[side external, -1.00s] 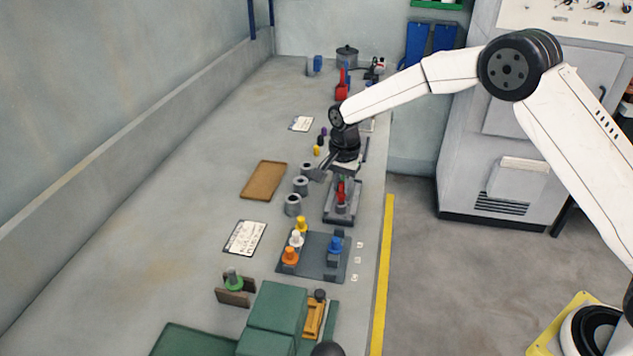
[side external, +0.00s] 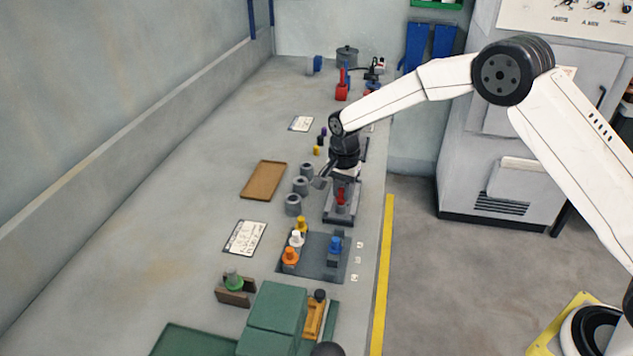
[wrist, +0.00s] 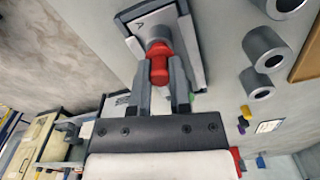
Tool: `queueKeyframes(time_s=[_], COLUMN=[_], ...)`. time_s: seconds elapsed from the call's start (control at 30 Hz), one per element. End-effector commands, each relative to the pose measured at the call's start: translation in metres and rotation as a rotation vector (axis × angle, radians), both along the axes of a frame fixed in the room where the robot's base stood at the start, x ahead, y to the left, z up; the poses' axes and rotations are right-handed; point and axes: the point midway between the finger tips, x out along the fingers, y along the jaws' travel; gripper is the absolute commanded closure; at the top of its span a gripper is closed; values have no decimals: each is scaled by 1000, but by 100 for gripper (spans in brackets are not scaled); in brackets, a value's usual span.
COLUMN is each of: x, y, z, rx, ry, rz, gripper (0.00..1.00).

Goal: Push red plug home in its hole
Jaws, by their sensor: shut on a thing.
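The red plug (side external: 341,196) stands over a grey holder on a dark rectangular base (side external: 331,216) near the right edge of the bench. It also shows in the wrist view (wrist: 159,64), between the two grey fingers of my gripper (wrist: 161,78). My gripper (side external: 342,188) is shut on the plug from above in the side view. The base, marked "A", shows beyond the plug in the wrist view (wrist: 188,30). The hole is hidden by the plug, so I cannot tell how deep the plug sits.
Several grey hollow cylinders (side external: 293,205) stand just left of the base. A dark plate (side external: 318,262) with yellow, white, orange and blue plugs lies in front of it. A brown tray (side external: 263,181) lies farther left. The left half of the bench is clear.

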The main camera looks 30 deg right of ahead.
Motion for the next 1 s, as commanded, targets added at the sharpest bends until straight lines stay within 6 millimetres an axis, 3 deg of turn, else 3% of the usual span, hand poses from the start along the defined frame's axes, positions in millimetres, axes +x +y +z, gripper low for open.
queueKeyframes(time_s=[0.7,0.73,0.83,1.0], x=[0,0,0,0], y=[0,0,0,0], z=[-13,-13,-13,-13], rx=[0,0,-1,-1], ry=[0,0,1,1], rz=[0,0,0,0], gripper=[100,67,36,36])
